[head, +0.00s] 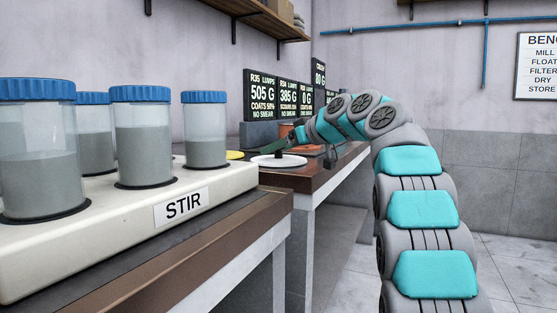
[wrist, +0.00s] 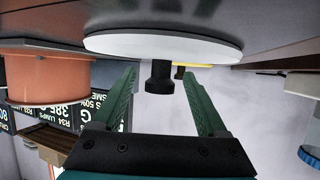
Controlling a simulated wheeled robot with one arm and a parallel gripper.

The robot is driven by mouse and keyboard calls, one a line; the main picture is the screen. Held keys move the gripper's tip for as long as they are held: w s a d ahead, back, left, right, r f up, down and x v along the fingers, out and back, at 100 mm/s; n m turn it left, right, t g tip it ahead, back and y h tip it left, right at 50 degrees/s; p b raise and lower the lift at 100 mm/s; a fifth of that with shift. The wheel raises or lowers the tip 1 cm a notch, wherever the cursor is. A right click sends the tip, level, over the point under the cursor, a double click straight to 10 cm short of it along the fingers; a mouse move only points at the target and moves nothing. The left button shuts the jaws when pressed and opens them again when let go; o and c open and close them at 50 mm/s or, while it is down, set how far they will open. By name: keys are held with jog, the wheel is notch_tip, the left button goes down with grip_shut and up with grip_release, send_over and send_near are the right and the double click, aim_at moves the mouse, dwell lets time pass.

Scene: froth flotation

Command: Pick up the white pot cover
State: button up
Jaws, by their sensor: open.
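The white pot cover (wrist: 160,46) is a flat white disc with a black knob (wrist: 159,76). In the head view the cover (head: 278,161) lies on the brown bench, with its knob up. My gripper (wrist: 160,80) is open, its two green fingers on either side of the knob in the wrist view. In the head view my gripper (head: 294,140) is small and reaches in over the cover from the right.
An orange pot (wrist: 46,78) stands beside the cover. A yellow disc (head: 235,155) lies to its left in the head view. Dark display boards (head: 262,95) stand behind. A white STIR unit (head: 130,215) with several blue-lidded jars fills the near left.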

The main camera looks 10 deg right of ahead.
grip_shut()
dwell(0.4)
jog(key=shift+r, duration=0.1)
dwell(0.3)
